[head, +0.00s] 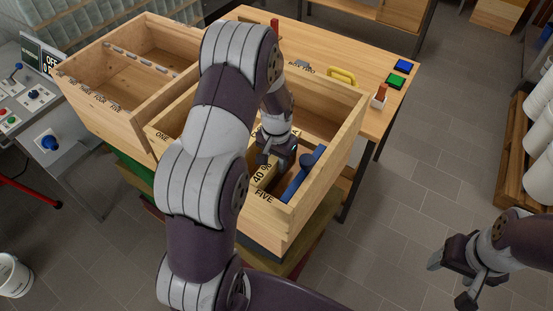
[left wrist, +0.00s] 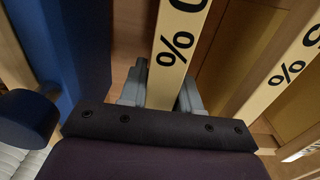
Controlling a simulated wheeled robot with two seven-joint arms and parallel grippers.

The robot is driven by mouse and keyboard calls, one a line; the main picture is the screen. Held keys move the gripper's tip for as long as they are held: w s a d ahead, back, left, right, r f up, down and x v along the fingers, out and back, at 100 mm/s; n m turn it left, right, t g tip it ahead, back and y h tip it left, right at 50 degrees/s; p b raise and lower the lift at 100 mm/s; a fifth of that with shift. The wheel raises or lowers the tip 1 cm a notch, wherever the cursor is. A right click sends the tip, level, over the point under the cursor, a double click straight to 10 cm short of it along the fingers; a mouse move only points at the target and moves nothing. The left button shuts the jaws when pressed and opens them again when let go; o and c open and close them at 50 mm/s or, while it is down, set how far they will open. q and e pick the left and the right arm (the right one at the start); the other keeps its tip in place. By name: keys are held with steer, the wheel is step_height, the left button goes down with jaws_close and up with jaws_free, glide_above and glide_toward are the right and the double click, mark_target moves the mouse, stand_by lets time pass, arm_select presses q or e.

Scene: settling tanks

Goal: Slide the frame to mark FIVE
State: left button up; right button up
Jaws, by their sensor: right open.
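The near wooden box (head: 344,133) has ONE at the left of its front rim and FIVE (head: 263,196) near the right. A pale yellow bar marked 40 % (head: 262,177) lies inside it, close behind FIVE; I cannot tell whether it is part of the frame. My left gripper (head: 275,163) is down in the box at this bar. In the left wrist view its grey fingers (left wrist: 162,95) press close on both sides of a pale bar (left wrist: 178,45) marked with %. My arm hides much of the box's left part. My right gripper (head: 452,280) is open and empty over the floor.
A blue bar (head: 302,175) lies beside the gripper in the box. A second wooden box (head: 128,75) stands left. A table (head: 375,60) behind holds a yellow handle (head: 342,76) and green and blue pads. A second %-marked bar (left wrist: 290,65) runs right of the fingers.

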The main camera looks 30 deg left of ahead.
arm_select(q)
jaws_close()
steer(key=shift+d, duration=0.1)
